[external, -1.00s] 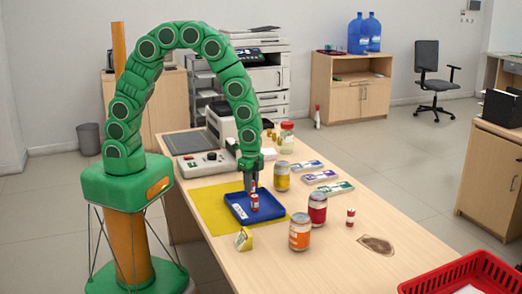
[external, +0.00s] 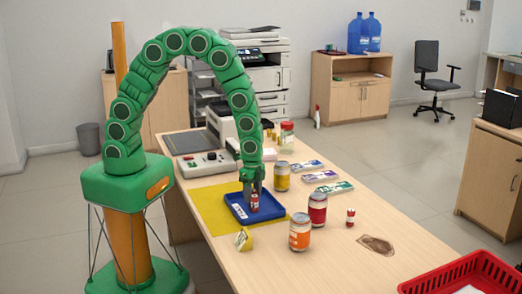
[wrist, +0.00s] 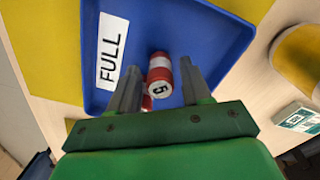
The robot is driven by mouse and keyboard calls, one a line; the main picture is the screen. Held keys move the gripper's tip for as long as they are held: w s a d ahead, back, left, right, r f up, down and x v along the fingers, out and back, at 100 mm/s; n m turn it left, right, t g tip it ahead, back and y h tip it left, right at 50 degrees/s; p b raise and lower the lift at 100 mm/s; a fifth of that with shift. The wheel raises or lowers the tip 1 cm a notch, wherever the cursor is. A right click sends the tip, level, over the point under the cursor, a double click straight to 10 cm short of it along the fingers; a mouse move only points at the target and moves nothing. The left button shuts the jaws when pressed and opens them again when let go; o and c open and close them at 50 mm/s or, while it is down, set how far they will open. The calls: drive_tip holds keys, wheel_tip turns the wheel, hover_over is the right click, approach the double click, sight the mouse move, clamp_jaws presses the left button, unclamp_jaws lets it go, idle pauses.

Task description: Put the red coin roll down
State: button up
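A red coin roll (wrist: 160,70) with a white band and a 5 on its end face is between the fingers of my gripper (wrist: 160,72) in the wrist view, over the blue tray (wrist: 215,30). The fingers are open, with a thin strip of blue showing beside the roll. A second red roll (wrist: 147,103) is mostly hidden behind my gripper's body. In the external view, my gripper (external: 252,187) is low over the tray (external: 237,214), and one red roll (external: 255,202) stands in front of the fingers. The tray has a white FULL label (wrist: 111,50).
The tray sits on a yellow mat (external: 212,210). Another red roll (external: 350,217) stands farther right. A yellow wedge-shaped object (external: 243,239) is in front.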

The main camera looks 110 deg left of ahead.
sight(253, 190)
idle(0.3)
wheel_tip(253, 190, up, 12)
drive_tip(key=s+d+r+n, duration=0.1)
drive_tip(key=s+d+r, duration=0.3)
drive_tip(key=s+r, duration=0.25)
drive_tip(key=s+d+r, duration=0.4)
drive_tip(key=s+r, duration=0.1)
drive_tip(key=s, duration=0.2)
drive_tip(key=s+d+r, duration=0.1)
drive_tip(key=s, duration=0.5)
drive_tip(key=s+d+r+n+g, duration=0.1)
drive_tip(key=s+r, duration=0.1)
drive_tip(key=s, duration=0.4)
drive_tip(key=s+d+r+n, duration=0.1)
drive_tip(key=s+d+r, duration=0.1)
drive_tip(key=s, duration=0.4)
drive_tip(key=shift+s+r+g, duration=0.2)
drive_tip(key=shift+g, duration=0.2)
